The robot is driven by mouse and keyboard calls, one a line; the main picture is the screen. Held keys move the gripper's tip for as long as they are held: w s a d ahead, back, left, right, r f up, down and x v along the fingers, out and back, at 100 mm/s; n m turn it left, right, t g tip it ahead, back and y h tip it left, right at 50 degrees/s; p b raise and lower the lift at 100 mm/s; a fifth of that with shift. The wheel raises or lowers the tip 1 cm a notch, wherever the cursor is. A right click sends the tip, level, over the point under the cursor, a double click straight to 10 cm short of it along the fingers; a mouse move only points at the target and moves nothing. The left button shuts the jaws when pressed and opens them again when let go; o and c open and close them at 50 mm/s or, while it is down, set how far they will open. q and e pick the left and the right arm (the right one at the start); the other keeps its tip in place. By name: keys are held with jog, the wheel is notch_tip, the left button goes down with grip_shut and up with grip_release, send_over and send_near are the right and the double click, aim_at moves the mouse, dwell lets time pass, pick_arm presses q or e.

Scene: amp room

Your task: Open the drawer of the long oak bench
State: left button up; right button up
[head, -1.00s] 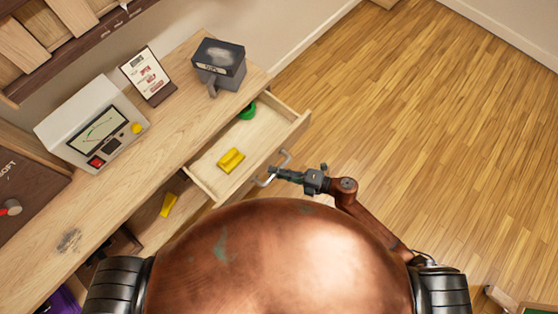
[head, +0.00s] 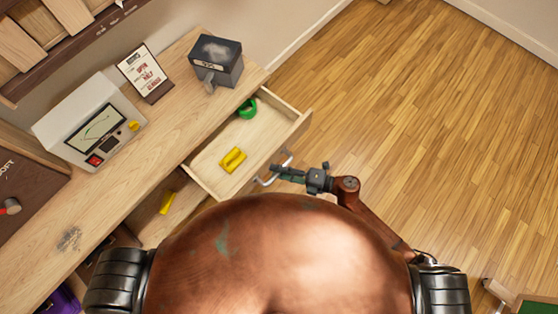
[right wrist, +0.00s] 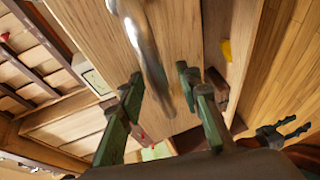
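The long oak bench (head: 112,172) runs diagonally across the left of the head view. Its drawer (head: 214,174) stands well out from the bench, with a yellow object (head: 232,160) and a green ring-shaped object (head: 247,108) inside. A metal bar handle (head: 275,171) is on the drawer front. My right gripper (head: 284,173) is at this handle. In the right wrist view its fingers are apart, one on each side of the handle (right wrist: 148,48), with visible gaps. My left gripper (right wrist: 290,127) shows at the right of the right wrist view, fingers spread and empty; it is hidden in the head view.
On the bench top stand a dark box (head: 216,61), a small sign (head: 145,75) and a grey device with a screen (head: 92,122). Another yellow object (head: 167,203) lies on a lower shelf. The wooden floor (head: 420,110) to the right is clear.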

jog(key=shift+d, duration=0.25)
jog(key=v, duration=1.1)
jog(key=shift+s+d+r, duration=0.15)
jog(key=shift+s+d, duration=0.05)
jog(key=shift+d, duration=0.05)
